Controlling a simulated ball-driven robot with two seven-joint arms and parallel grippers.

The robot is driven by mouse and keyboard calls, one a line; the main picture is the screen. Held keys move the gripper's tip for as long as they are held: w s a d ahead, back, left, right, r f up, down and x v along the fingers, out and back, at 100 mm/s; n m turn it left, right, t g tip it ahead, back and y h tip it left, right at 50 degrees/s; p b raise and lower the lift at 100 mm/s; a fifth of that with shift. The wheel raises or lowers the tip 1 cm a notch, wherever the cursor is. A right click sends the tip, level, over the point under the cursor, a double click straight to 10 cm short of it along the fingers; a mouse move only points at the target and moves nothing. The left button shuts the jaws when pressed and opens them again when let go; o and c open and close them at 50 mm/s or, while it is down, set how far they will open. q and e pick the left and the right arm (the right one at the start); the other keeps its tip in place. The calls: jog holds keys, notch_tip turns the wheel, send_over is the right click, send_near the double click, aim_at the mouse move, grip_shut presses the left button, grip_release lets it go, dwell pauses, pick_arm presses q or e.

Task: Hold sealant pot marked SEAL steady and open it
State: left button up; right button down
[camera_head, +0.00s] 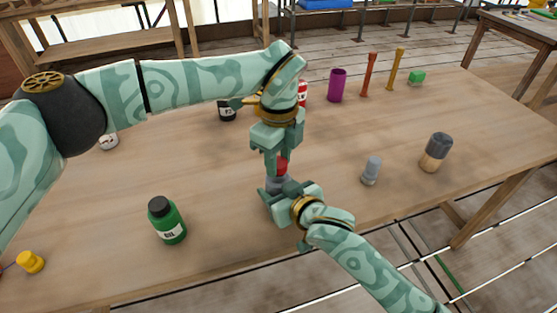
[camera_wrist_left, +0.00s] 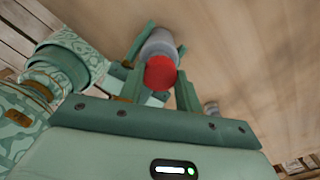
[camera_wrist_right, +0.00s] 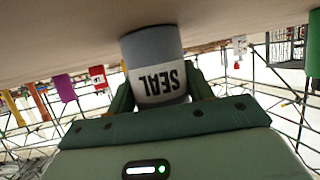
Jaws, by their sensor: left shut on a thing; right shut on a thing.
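The sealant pot (camera_head: 278,183) is a grey cylinder standing near the middle of the table. Its white band marked SEAL (camera_wrist_right: 158,80) shows upside down in the right wrist view. Its red cap (camera_head: 281,165) sits on top and faces the camera in the left wrist view (camera_wrist_left: 160,73). My left gripper (camera_head: 277,168) reaches down from above, shut on the red cap with a finger on either side. My right gripper (camera_head: 275,191) comes in low from the front right, shut on the pot's body. The fingers partly hide pot and cap in the head view.
A green OIL bottle (camera_head: 166,222) stands left, a small grey bottle (camera_head: 371,170) and a grey-and-wood cylinder (camera_head: 436,152) right. The table's front right is clear.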

aim_at(278, 163)
pick_arm(q)
jog(key=shift+r, duration=2.05)
pick_arm(e)
jog(key=c, duration=0.5)
grip_release()
